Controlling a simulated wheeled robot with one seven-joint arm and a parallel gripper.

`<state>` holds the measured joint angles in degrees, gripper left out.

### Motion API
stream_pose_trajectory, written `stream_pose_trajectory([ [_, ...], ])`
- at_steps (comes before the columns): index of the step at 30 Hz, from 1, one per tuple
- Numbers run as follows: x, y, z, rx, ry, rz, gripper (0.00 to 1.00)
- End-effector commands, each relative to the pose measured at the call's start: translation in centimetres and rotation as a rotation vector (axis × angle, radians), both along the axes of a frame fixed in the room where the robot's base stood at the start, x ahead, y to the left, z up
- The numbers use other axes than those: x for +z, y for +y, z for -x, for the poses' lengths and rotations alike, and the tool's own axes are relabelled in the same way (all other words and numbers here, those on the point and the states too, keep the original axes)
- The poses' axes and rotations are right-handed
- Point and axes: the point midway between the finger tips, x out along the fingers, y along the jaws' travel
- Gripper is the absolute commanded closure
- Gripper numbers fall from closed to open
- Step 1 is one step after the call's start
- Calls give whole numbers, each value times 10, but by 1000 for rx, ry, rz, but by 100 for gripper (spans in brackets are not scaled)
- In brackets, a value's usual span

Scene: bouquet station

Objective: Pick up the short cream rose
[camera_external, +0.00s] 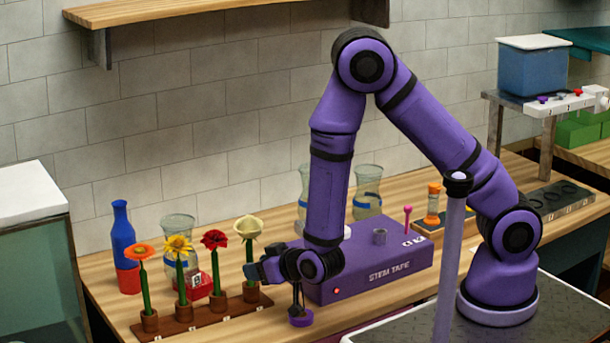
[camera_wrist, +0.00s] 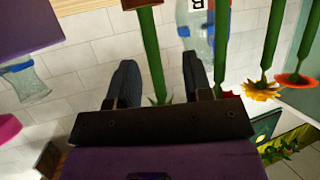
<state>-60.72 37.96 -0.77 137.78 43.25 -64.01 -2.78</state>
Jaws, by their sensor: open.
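The cream rose (camera_external: 249,226) stands upright at the right end of a row of flowers, its green stem in a small brown pot. My gripper (camera_external: 256,270) is beside the lower part of this stem, level with it, in the external view. In the wrist view, which is upside down, my open gripper (camera_wrist: 160,78) has a dark finger on each side. A green stem (camera_wrist: 152,55) with a small leaf runs between them and appears to be the rose's. Its bloom is hidden behind the gripper body there. I cannot tell whether a finger touches the stem.
A dark red zinnia-like flower (camera_external: 214,239), a yellow flower (camera_external: 178,245) and an orange flower (camera_external: 139,252) stand left in the brown rack (camera_external: 205,316). A blue-and-red bottle (camera_external: 122,240) and glass vase (camera_external: 178,228) are behind. The purple stem tape box (camera_external: 385,268) is right.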

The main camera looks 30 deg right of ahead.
Motion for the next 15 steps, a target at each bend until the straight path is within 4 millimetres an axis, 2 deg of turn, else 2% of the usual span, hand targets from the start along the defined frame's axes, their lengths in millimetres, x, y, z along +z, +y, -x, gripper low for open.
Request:
stream_pose_trajectory([
  [7,-6,2,-16,-1,-1,0,54],
  [15,-19,7,-49,-2,-1,0,54],
])
